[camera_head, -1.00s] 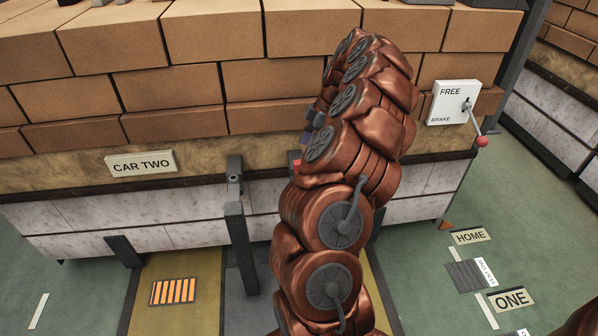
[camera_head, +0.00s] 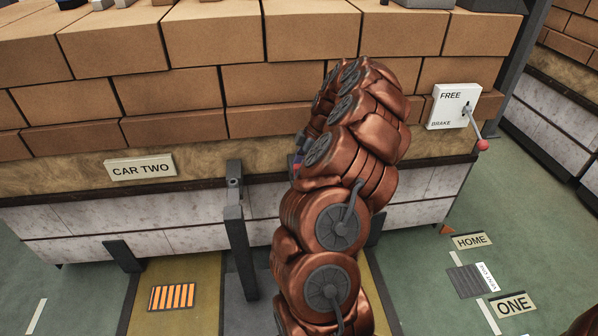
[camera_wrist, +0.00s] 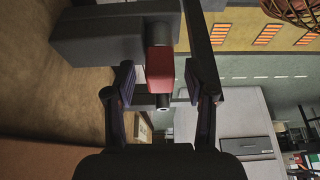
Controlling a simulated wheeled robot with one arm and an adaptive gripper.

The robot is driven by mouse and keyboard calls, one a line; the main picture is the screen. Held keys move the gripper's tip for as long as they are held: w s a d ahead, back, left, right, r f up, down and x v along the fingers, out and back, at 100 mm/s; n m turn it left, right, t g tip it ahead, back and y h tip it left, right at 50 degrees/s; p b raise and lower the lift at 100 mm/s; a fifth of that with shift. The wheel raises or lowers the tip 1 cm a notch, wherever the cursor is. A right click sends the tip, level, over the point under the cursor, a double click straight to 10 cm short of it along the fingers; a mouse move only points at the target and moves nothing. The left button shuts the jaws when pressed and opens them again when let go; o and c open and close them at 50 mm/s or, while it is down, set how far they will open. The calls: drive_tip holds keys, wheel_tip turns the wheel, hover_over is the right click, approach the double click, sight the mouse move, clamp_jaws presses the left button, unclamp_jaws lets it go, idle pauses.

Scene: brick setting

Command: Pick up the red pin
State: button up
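The red pin (camera_wrist: 160,68) shows in the wrist view as a red block with a grey round end, set against a dark grey bracket (camera_wrist: 110,35). My gripper (camera_wrist: 159,88) is open, with one finger on each side of the pin. A gap shows between the pin and each fingertip. I cannot tell how deep the pin sits between the fingers. In the head view a small bit of red pin (camera_head: 296,166) shows at the left edge of my arm, by the side of the car. My arm hides most of the gripper there.
The car's brick load (camera_head: 270,80) rises behind my arm. A dark post (camera_head: 236,215) stands left of the arm. A white brake plate (camera_head: 453,106) with a red-knobbed lever (camera_head: 476,130) is at the right. Green floor (camera_head: 440,290) lies open at the lower right.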

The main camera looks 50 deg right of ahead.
clamp_jaws()
idle(0.5)
